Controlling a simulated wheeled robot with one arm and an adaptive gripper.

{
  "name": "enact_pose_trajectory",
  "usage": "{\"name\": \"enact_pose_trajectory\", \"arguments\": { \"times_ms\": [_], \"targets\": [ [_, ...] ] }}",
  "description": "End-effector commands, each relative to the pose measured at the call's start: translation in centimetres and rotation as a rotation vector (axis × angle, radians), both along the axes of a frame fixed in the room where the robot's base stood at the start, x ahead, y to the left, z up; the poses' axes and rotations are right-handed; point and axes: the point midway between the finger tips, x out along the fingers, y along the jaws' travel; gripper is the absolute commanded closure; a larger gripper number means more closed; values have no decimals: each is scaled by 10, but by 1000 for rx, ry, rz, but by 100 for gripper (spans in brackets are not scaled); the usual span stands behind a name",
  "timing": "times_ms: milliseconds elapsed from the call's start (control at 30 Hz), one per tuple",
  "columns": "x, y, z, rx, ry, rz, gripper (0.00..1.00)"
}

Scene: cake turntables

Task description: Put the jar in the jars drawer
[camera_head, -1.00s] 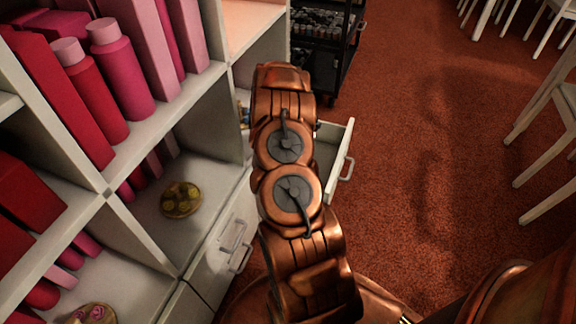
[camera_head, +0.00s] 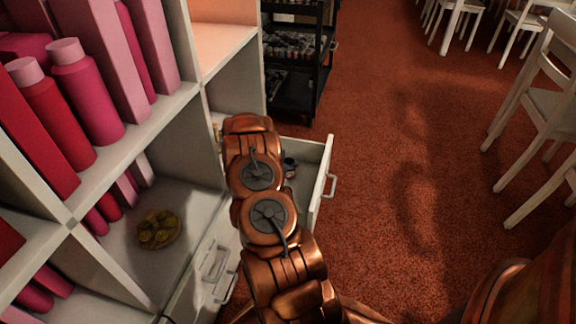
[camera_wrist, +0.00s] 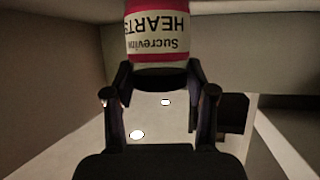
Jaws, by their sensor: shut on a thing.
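The jar (camera_wrist: 157,35), with a red and white label reading "Sucrevim HEARTS" upside down, fills the top middle of the wrist view. My gripper (camera_wrist: 160,82) is shut on the jar's near end, one finger on each side. In the head view my arm hides the gripper and the jar. A white drawer (camera_head: 324,172) stands open beyond my arm, under the shelf unit. A small dark item (camera_head: 290,166) shows inside it beside my arm; I cannot tell what it is. No label on the drawer is readable.
The white shelf unit (camera_head: 150,122) with pink and red bottles and boxes stands left. A dish of yellowish items (camera_head: 158,229) sits in a lower compartment. A black cart (camera_head: 297,60) stands behind the open drawer. White chairs (camera_head: 540,110) stand right; the red carpet (camera_head: 400,210) between is clear.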

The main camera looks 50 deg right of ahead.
Motion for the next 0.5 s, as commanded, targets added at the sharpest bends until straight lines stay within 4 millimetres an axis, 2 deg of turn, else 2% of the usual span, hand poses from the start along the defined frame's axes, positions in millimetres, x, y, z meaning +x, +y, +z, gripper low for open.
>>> {"name": "enact_pose_trajectory", "arguments": {
  "times_ms": [367, 400, 500],
  "targets": [
    [0, 0, -4, 0, 0, -1, 83],
    [0, 0, -5, 1, 1, -1, 44],
    [0, 0, -5, 1, 1, -1, 33]
  ]
}}
